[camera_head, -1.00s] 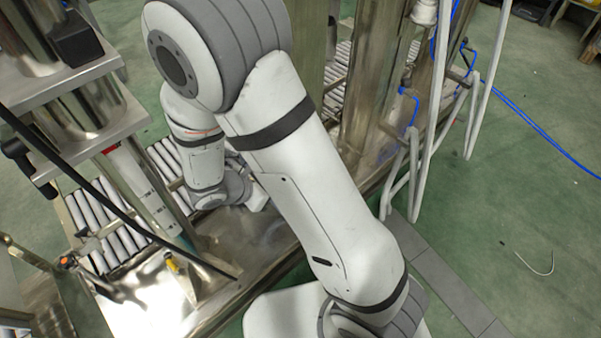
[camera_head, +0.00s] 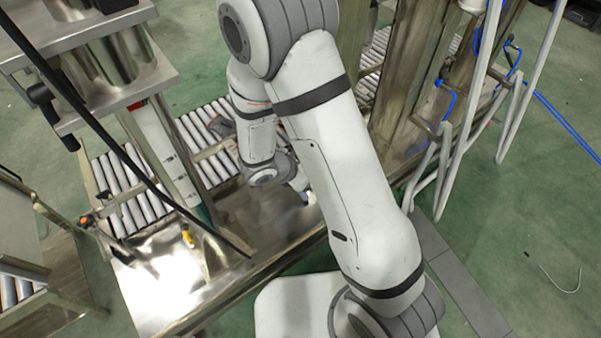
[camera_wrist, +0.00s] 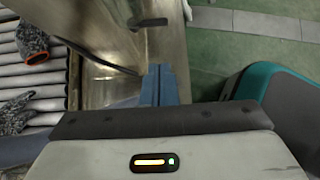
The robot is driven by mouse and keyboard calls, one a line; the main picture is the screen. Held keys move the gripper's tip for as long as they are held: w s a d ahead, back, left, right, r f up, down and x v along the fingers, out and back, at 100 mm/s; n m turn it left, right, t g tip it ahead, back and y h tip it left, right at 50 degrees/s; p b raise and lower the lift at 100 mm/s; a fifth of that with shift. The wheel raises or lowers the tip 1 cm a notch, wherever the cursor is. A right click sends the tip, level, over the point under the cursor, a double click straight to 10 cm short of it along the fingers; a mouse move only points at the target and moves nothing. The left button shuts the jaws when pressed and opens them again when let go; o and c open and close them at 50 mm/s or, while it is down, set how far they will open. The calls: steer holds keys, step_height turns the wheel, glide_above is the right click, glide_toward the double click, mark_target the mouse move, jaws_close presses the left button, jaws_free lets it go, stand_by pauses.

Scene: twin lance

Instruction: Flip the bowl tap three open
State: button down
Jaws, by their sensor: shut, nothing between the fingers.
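My gripper (camera_wrist: 160,85) shows in the wrist view as two blue-grey fingers pressed together, with nothing between them. The fingers point toward a shiny metal surface. A short dark lever-like part (camera_wrist: 148,22) sits on that metal just beyond the fingertips, apart from them. I cannot tell whether it is bowl tap three. A black-handled part (camera_head: 40,95) hangs at the left under a steel shelf, and a small yellow part (camera_head: 187,236) stands on the steel deck. No part is clearly readable as the third tap.
Roller conveyors (camera_head: 125,190) run at the left behind steel posts. Grey gloves with an orange cuff (camera_wrist: 32,40) lie on rollers in the wrist view. The green floor at right is mostly clear.

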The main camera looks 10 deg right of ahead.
steer(key=shift+w+d+f+b, duration=0.2)
steer(key=shift+w+d, duration=0.25)
steer(key=shift+d, duration=0.3)
steer(key=shift+w+d+f+b, duration=0.15)
steer(key=shift+w+d, duration=0.25)
steer(key=shift+d, duration=0.35)
steer(key=shift+w+d+f+b, duration=0.2)
steer(key=shift+w+d, duration=0.25)
steer(key=shift+d, duration=0.3)
steer(key=shift+w, duration=0.1)
steer(key=shift+n, duration=0.3)
